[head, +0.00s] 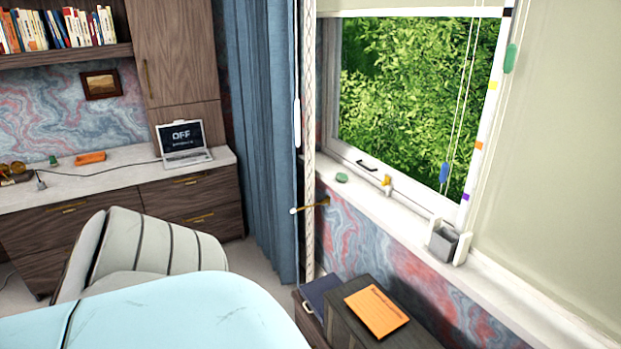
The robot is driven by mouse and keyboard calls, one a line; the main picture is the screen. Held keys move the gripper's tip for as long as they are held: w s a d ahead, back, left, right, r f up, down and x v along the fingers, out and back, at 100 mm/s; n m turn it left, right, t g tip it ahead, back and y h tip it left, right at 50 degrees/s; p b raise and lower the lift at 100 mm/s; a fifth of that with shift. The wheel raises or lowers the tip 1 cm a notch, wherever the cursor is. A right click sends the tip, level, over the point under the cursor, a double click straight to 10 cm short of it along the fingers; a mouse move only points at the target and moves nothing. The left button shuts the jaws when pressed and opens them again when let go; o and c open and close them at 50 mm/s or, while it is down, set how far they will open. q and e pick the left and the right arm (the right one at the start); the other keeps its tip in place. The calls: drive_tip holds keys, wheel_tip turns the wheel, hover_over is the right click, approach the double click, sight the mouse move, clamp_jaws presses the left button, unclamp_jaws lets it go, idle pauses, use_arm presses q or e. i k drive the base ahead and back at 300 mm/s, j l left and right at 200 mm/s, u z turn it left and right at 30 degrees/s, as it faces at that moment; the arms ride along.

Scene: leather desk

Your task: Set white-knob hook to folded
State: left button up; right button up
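The white-knob hook (310,207) is a thin brass-coloured arm below the left end of the window sill. It sticks out to the left from the patterned wall, and a small round white knob (293,211) sits at its free end. The knob shows in front of the blue curtain's right edge. The hook passes near a pale hanging cord, and I cannot tell whether they touch. Neither of my grippers is in view.
A blue curtain (262,130) hangs left of the window. A dark cabinet (350,325) with an orange folder (376,311) stands below the sill (400,215). A striped chair (160,243) and a light-blue surface (190,315) fill the lower left. A laptop (183,140) sits on the far counter.

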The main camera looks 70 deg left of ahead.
sight(292, 211)
drive_tip(key=u, duration=1.45)
drive_tip(key=i+j+u, duration=0.15)
drive_tip(key=i+u, duration=0.55)
drive_tip(key=k+z, duration=0.1)
drive_tip(key=z, duration=0.45)
drive_tip(key=i+j+z, duration=0.15)
drive_tip(key=z, duration=0.15)
drive_tip(key=i+j+z, duration=0.1)
drive_tip(key=j+z, duration=0.2)
drive_tip(key=i+j+z, duration=0.1)
drive_tip(key=j+z, duration=0.15)
drive_tip(key=j, duration=0.15)
drive_tip(key=i+j+z, duration=0.15)
drive_tip(key=j, duration=0.35)
drive_tip(key=j+z, duration=0.15)
drive_tip(key=j, duration=0.4)
drive_tip(key=i+j, duration=0.1)
drive_tip(key=j, duration=0.4)
drive_tip(key=i+j, duration=0.1)
drive_tip(key=j, duration=0.85)
drive_tip(key=i, duration=0.05)
